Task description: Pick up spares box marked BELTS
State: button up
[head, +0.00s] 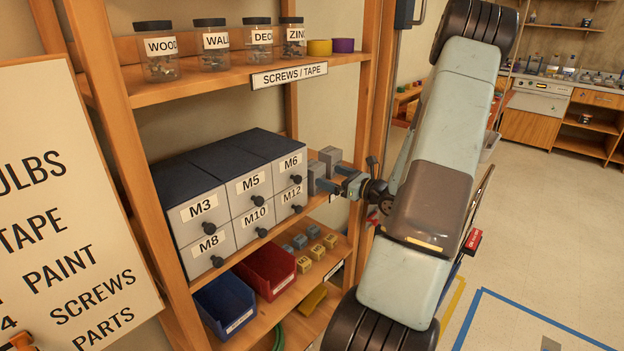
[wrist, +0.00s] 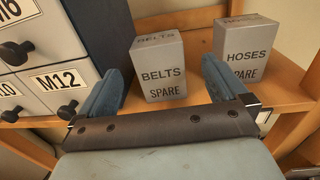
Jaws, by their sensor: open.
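The grey spares box marked BELTS (wrist: 162,84) stands upright on the wooden shelf, its labelled face toward my wrist camera. In the head view the left of two small grey boxes (head: 316,175) appears to be it, its label not readable there. My gripper (wrist: 164,68) is open, with one blue finger to the left of the BELTS box and one to the right in the wrist view. The box's lower part shows between the fingers, and I see no clear contact. In the head view my gripper (head: 333,180) is at the shelf front, close to the boxes.
A similar grey box marked HOSES (wrist: 240,48) stands just right of the BELTS box. Drawers with black knobs, among them M12 (wrist: 62,84), stand close on the left. A wooden upright (head: 368,90) rises on the right side. Red (head: 266,270) and blue bins (head: 224,303) sit below.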

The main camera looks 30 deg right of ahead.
aim_at(313, 171)
jog(key=shift+f+x, duration=0.1)
jog(key=shift+x, duration=1.9)
jog(key=shift+f+x, duration=0.15)
jog(key=shift+x, duration=1.9)
jog(key=shift+s, duration=0.1)
jog(key=shift+c, duration=0.4)
jog(key=c, duration=1)
